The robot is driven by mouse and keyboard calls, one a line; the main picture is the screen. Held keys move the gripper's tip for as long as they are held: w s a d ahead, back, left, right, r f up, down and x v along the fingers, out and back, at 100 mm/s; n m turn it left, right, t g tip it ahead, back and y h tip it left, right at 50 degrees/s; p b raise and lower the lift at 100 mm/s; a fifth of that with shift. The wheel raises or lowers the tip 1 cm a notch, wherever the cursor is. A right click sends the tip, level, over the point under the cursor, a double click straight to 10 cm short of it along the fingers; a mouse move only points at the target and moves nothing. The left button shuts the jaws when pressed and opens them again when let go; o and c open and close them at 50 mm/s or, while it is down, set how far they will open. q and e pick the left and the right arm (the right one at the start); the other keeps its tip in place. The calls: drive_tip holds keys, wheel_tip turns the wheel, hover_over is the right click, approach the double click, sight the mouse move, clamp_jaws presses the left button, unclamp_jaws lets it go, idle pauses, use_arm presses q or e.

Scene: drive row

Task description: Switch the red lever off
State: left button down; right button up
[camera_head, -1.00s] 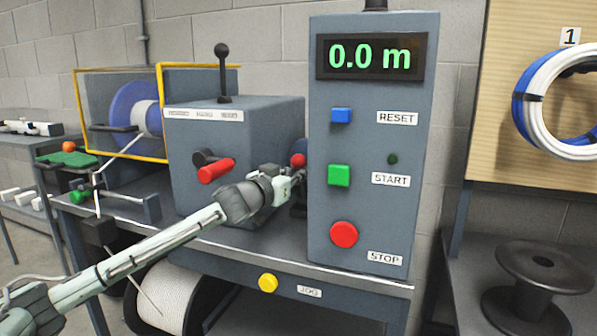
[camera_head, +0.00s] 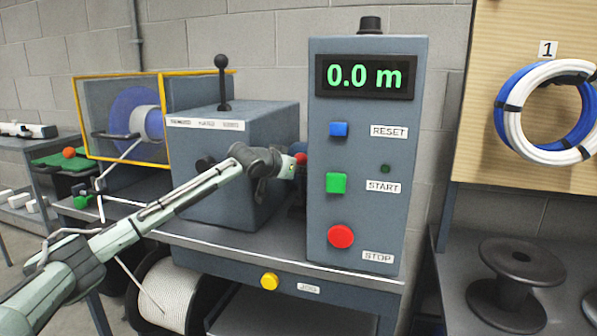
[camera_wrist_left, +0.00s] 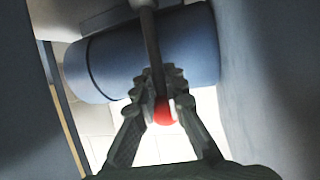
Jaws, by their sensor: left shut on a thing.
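The red lever's round red knob (camera_head: 301,158) shows in the gap between the grey drive box (camera_head: 232,150) and the taller control cabinet. In the left wrist view the red knob (camera_wrist_left: 165,112) sits on a dark rod (camera_wrist_left: 152,45), between the two fingers. My left gripper (camera_head: 286,167) is shut on the red lever at its knob end; the fingers also show in the left wrist view (camera_wrist_left: 164,84). The lever's base is hidden in the head view. My right gripper is not in view.
The control cabinet (camera_head: 365,220) stands close on the right, with blue, green and red buttons and a display (camera_head: 366,77) reading 0.0 m. A black lever (camera_head: 222,80) rises from the drive box. A yellow jog button (camera_head: 269,281) is on the bench front.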

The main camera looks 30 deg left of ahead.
use_arm(q)
drive_tip(key=shift+w+a+r, duration=0.15)
drive_tip(key=shift+a+r, duration=0.05)
drive_tip(key=shift+r, duration=0.65)
drive_tip(key=c, duration=1.3)
unclamp_jaws()
drive_tip(key=shift+w+f, duration=0.15)
drive_tip(key=shift+w, duration=0.05)
drive_tip(key=shift+c, duration=0.2)
drive_tip(key=shift+o, duration=0.2)
drive_tip(key=shift+d, duration=0.15)
drive_tip(key=shift+s+f, duration=0.2)
drive_tip(key=shift+f, duration=0.05)
drive_tip(key=v, duration=1.2)
